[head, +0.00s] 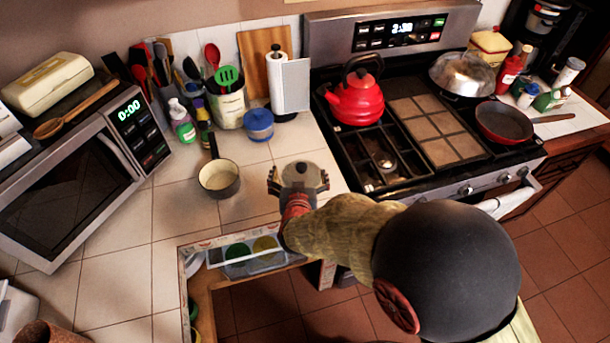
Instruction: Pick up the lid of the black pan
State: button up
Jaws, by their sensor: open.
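A shiny silver domed lid (463,72) sits at the back right of the stove. It covers a dark pan (463,97), of which only a little shows under the lid's rim. My gripper (298,178) is over the counter edge left of the stove, well apart from the lid. Its fingers are spread and nothing shows between them.
A red kettle (356,97) stands on the stove between my gripper and the lid. A red-and-black frying pan (504,121) sits in front of the lid. Bottles (512,70) stand to its right. A small saucepan (218,178) is on the counter. An open drawer (188,262) is below.

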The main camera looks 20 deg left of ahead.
aim_at(302, 172)
jog(key=w+f+b, duration=0.2)
jog(key=w+f, duration=0.1)
jog(key=shift+w, duration=0.3)
jog(key=shift+w+a, duration=0.25)
jog(key=shift+w, duration=0.25)
jog(key=c, duration=0.3)
